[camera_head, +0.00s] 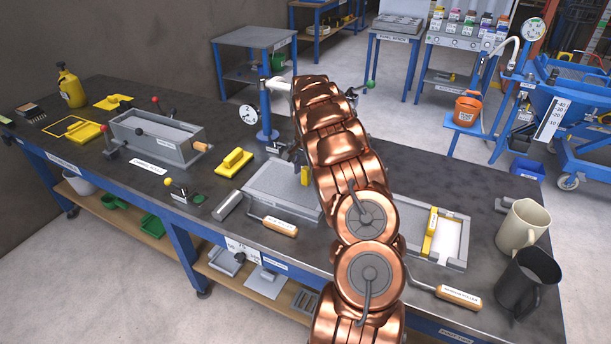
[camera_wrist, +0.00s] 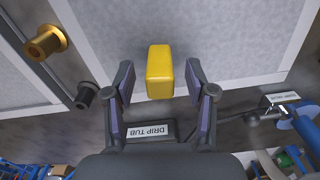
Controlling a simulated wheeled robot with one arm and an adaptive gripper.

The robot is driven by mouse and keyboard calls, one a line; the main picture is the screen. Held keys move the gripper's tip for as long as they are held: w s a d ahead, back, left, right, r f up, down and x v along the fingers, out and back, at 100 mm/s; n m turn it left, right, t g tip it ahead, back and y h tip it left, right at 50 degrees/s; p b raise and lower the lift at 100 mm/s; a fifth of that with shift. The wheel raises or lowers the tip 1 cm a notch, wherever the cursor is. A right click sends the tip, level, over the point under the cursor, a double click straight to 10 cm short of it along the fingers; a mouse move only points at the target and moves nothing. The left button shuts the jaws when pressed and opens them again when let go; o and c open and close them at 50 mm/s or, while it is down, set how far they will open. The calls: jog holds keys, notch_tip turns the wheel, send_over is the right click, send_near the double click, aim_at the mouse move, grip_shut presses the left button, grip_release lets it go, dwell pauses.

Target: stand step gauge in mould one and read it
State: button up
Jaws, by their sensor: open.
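A yellow block (camera_wrist: 159,72), which I take to be the step gauge or its grip, stands between the two fingers of my gripper (camera_wrist: 160,88) in the wrist view. The fingers are open, with a gap on each side of it. A small yellow piece (camera_head: 305,175) shows beside my arm in the head view, at the edge of a grey, speckled shallow mould (camera_head: 268,178). The same kind of grey surface (camera_wrist: 235,35) lies under the block in the wrist view. My arm hides my gripper and part of this mould in the head view. I cannot read which mould is one.
A grey box-shaped mould (camera_head: 160,140) stands at left. A yellow handled tool (camera_head: 233,162) lies near the middle. A roller (camera_head: 230,203) lies at the front edge. A tray with white fill (camera_head: 447,240), a beige jug (camera_head: 523,227) and a black jug (camera_head: 527,280) are at right.

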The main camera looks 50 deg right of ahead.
notch_tip(320, 180, up, 10)
jog(key=shift+f, duration=0.1)
dwell(0.4)
jog(key=shift+a+r, duration=0.2)
jog(key=shift+r, duration=0.05)
jog(key=s+a+r+n, duration=0.2)
jog(key=s+a+r, duration=0.1)
jog(key=a, duration=0.6)
jog(key=s+a+r+n+g, duration=0.1)
jog(key=s+a+r+n, duration=0.25)
jog(key=a, duration=0.55)
jog(key=s+a+r+n, duration=0.2)
jog(key=s+a+r, duration=0.15)
jog(key=a, duration=0.55)
jog(key=s+a+f+n, duration=0.2)
jog(key=s+a+n, duration=0.2)
jog(key=s+a, duration=0.4)
jog(key=s+a+f+n, duration=0.3)
jog(key=s+a, duration=0.6)
jog(key=s, duration=0.6)
jog(key=shift+s+a+n+g, duration=0.2)
jog(key=shift+s+n+g, duration=0.2)
jog(key=shift+n, duration=0.55)
